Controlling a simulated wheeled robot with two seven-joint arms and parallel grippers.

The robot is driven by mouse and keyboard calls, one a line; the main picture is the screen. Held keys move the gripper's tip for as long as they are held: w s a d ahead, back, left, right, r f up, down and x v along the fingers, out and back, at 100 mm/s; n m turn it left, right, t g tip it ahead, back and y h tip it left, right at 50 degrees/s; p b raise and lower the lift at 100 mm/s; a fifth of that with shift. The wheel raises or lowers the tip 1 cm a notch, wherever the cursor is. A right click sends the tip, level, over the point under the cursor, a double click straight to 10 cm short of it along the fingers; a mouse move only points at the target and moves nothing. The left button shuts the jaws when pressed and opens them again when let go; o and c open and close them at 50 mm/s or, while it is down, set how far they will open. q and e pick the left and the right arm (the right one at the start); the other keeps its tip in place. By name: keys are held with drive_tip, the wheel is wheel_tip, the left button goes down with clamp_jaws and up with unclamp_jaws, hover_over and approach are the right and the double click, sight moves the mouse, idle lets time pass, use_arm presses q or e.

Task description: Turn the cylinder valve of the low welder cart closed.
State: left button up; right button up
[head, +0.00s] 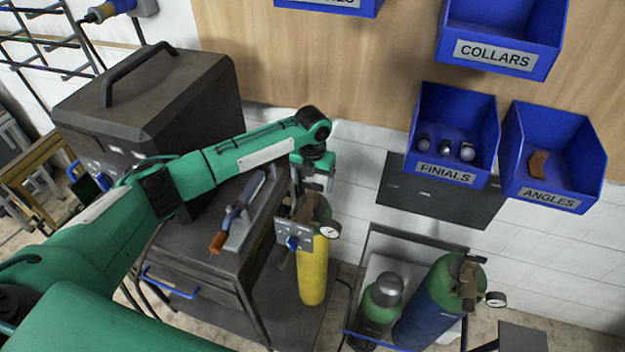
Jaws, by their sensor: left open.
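The welder cart (185,245) is a dark grey frame with a drawer and a blue handle, at the lower left of the middle. A yellow cylinder (313,272) stands upright at its right side, with a round gauge (329,231) near its top. The cylinder's valve (312,207) is at the top and partly hidden by my left gripper. A grey plate with a blue knob (292,243) is in front of the cylinder's neck. My left gripper (314,187) is open, pointing down just above the valve; I cannot tell whether it touches. My right gripper is not in view.
A large dark welder box (150,115) stands on the cart, under my left arm. A second cart (360,320) at the lower right holds a blue-green cylinder (430,300) and a smaller green one. Blue bins (455,135) hang on the wall above.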

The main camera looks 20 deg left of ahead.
sight(312, 183)
use_arm(q)
drive_tip(key=shift+r, duration=0.3)
wheel_tip(312, 183, up, 13)
drive_tip(key=b, duration=0.4)
